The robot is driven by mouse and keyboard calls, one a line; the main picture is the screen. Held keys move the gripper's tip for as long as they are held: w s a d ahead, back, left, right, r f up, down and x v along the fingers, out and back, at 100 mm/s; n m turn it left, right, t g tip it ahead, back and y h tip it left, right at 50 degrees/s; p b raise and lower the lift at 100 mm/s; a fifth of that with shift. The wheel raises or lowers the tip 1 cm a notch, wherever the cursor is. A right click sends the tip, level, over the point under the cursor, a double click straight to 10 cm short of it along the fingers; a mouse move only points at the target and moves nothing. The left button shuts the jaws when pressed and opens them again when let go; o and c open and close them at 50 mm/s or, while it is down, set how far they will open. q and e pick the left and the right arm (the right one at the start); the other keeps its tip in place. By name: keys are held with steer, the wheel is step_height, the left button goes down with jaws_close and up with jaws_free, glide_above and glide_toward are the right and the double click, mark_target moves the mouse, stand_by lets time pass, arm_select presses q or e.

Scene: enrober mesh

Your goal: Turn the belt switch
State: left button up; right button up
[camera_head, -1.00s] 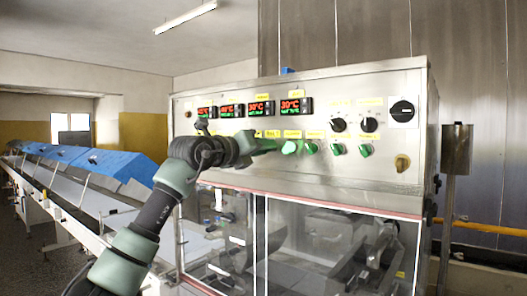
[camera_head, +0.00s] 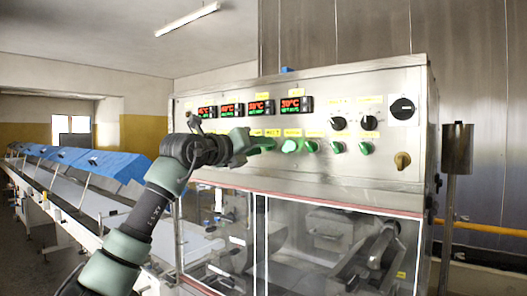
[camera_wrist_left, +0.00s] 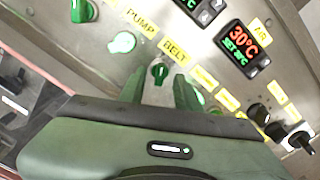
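The belt switch (camera_wrist_left: 160,72) is a small green knob below the yellow BELT label (camera_wrist_left: 175,50) in the left wrist view. My left gripper (camera_wrist_left: 160,80) is open, with one green finger on each side of the knob. The fingertips are close to the panel; whether they touch the knob I cannot tell. In the head view my left gripper (camera_head: 254,145) is at the lower row of controls and largely hides the belt switch. My right gripper is in neither view.
The steel control panel (camera_head: 375,165) carries red displays (camera_head: 296,104), other green knobs (camera_head: 337,147), black knobs (camera_head: 338,123) and a brass-coloured handle (camera_head: 402,160). A lit control (camera_wrist_left: 122,42) is close beside the belt switch. Clear guards (camera_head: 300,240) lie below the panel; a conveyor (camera_head: 60,180) runs left.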

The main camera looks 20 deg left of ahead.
arm_select(q)
steer(key=b+v, duration=0.2)
steer(key=v, duration=0.4)
